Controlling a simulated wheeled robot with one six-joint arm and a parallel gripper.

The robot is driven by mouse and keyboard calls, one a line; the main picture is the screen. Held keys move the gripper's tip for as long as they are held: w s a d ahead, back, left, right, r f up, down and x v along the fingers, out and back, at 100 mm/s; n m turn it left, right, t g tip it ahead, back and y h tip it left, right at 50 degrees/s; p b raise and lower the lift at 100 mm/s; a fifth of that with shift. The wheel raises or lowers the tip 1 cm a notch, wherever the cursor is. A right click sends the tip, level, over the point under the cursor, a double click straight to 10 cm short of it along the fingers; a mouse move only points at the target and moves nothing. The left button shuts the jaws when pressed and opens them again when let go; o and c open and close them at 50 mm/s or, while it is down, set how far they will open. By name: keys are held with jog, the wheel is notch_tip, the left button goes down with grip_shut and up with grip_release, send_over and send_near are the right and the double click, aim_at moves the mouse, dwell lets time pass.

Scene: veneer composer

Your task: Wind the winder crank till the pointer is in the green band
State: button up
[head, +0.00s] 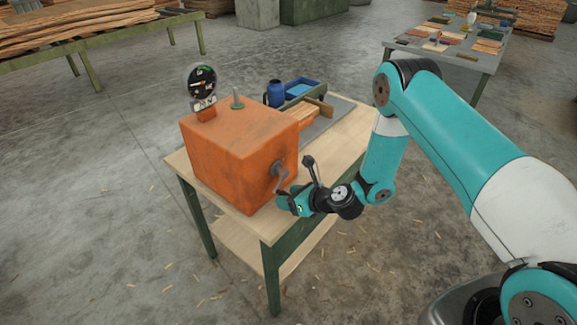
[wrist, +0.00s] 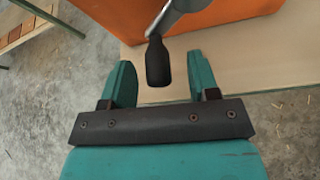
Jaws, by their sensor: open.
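The orange winder box (head: 235,150) stands on a wooden-topped table. Its grey crank (head: 279,172) is on the box's right-hand face, with the arm hanging down. In the wrist view the crank's dark handle (wrist: 158,62) points down between the two teal fingers of my gripper (wrist: 160,80). The fingers are apart, with gaps on both sides of the handle. In the head view my gripper (head: 287,203) is at the lower end of the crank. The round dial (head: 202,85) stands on top of the box, with a green band at its upper part. Its pointer is too small to read surely.
The wooden table (head: 262,228) has green legs. Another table with small items (head: 450,50) stands at the back right.

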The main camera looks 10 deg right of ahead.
jog(key=s+d, duration=0.1)
jog(key=s, duration=0.1)
jog(key=s+d, duration=0.2)
jog(key=shift+s+d, duration=0.3)
jog(key=shift+s, duration=0.1)
dwell(0.5)
jog(key=s+a+r+n+g+y, duration=0.1)
jog(key=s+a+r+n+g, duration=0.15)
jog(key=r+n, duration=0.45)
jog(key=s+a+r+n+g, duration=0.2)
jog(key=a+r+n, duration=0.1)
jog(key=r+n, duration=0.4)
jog(key=s+a+r+n+g+y, duration=0.1)
jog(key=s+a+r+n+g, duration=0.15)
jog(key=r+n, duration=0.5)
jog(key=s+d+r+n+g+h, duration=0.1)
jog(key=s+d+r+n+h, duration=0.1)
jog(key=s+r+n, duration=0.4)
jog(key=s+d+r+n+g+h, duration=0.1)
jog(key=s+r+n+h, duration=0.3)
jog(key=s+n, duration=0.5)
jog(key=s+d+r, duration=0.1)
jog(key=s+r, duration=0.1)
jog(key=s, duration=0.2)
jog(key=shift+d+r+n, duration=0.15)
jog(key=shift+d+n, duration=0.2)
jog(key=shift+d, duration=0.05)
jog(key=shift+w, duration=0.1)
